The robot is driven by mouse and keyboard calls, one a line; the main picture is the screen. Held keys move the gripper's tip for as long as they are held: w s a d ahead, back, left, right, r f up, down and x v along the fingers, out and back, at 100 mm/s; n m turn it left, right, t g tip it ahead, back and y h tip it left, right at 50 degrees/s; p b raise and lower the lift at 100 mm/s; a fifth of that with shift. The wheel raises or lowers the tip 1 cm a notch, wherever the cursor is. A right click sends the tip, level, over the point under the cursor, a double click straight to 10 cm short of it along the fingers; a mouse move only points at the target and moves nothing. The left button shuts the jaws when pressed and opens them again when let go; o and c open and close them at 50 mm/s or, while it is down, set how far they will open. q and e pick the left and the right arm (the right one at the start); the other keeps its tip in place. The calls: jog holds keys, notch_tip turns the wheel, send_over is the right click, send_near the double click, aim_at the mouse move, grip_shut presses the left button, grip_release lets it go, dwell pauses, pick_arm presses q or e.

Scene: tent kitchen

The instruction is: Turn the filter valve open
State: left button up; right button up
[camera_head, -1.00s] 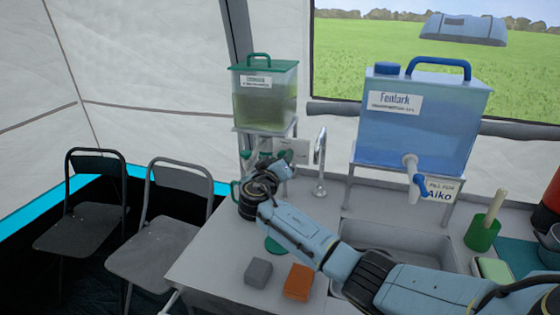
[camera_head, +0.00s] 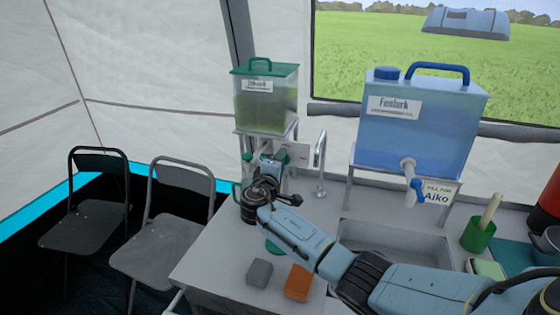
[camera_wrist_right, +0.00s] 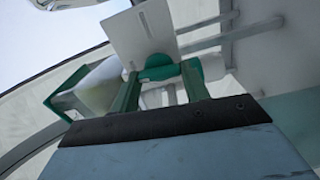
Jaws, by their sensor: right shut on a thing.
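The green-lidded tank (camera_head: 265,98) stands on a raised rack at the back left of the counter. The filter valve (camera_wrist_right: 160,72) shows as a green piece between my right gripper's fingers in the wrist view. My right gripper (camera_head: 271,160) is below the front of this tank, its wrist bent upward. In the wrist view my right gripper (camera_wrist_right: 162,85) is shut on the valve's green handle. In the head view the gripper and wrist largely hide the valve, so its exact angle is unclear. My left gripper is not in view.
A blue water tank (camera_head: 420,125) with a spigot stands at right on a rack. A tap (camera_head: 320,165) rises between the tanks, behind the sink (camera_head: 395,240). A grey block (camera_head: 258,273) and an orange block (camera_head: 298,283) lie near the counter's front. Two folding chairs stand at left.

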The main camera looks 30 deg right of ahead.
jog(key=shift+n, duration=0.5)
jog(key=o, duration=1)
jog(key=p+v, duration=0.1)
jog(key=v, duration=1.2)
jog(key=shift+s+a, duration=0.1)
jog(key=shift+a, duration=0.05)
